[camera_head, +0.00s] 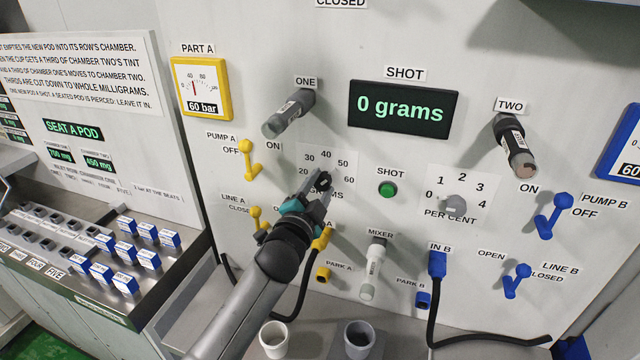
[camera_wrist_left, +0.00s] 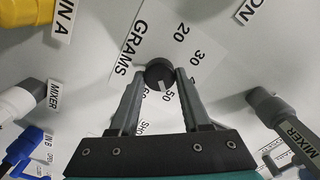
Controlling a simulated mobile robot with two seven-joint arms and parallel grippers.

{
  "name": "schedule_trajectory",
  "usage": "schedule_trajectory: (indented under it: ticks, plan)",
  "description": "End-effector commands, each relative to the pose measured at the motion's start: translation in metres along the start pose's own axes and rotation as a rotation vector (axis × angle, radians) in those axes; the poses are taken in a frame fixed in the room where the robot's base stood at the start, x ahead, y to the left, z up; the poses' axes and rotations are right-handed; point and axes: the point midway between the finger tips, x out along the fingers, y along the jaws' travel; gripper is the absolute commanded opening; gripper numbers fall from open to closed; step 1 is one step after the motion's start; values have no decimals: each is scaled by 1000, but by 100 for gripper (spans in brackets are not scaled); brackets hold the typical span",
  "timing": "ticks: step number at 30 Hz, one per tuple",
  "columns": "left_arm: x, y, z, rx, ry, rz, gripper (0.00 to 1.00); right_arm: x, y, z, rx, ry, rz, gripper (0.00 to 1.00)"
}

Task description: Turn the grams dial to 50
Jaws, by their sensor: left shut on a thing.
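The grams dial (camera_head: 324,180) is a small dark knob on the grey panel, with 20 to 60 printed around it. In the left wrist view the black knob (camera_wrist_left: 158,72) sits between my fingertips. Its pale mark points down in that picture, roughly toward the 50. The 40 is hidden behind a finger there. My left gripper (camera_head: 316,187) is shut on the knob, and its fingers (camera_wrist_left: 157,80) show on both sides of it. The shot display (camera_head: 403,110) reads 0 grams. My right gripper is not in view.
Handles ONE (camera_head: 290,114) and TWO (camera_head: 515,146) stick out above. The green SHOT button (camera_head: 387,189) and the per cent dial (camera_head: 454,206) are to the right. Yellow pump A lever (camera_head: 249,160) is to the left. Two cups (camera_head: 274,338) stand below.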

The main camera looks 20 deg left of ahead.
Motion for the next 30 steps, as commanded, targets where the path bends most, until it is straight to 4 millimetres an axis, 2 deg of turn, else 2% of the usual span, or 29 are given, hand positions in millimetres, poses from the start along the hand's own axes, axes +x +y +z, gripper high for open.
schedule_trajectory:
  ticks: [17,18,25,30]
  plan:
    - [0,0,0,39,0,1,0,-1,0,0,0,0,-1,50]
    - [0,0,0,39,0,1,50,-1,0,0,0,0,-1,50]
    - [0,0,0,38,0,1,75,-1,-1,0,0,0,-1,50]
    - [0,0,0,37,0,0,76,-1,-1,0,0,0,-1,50]
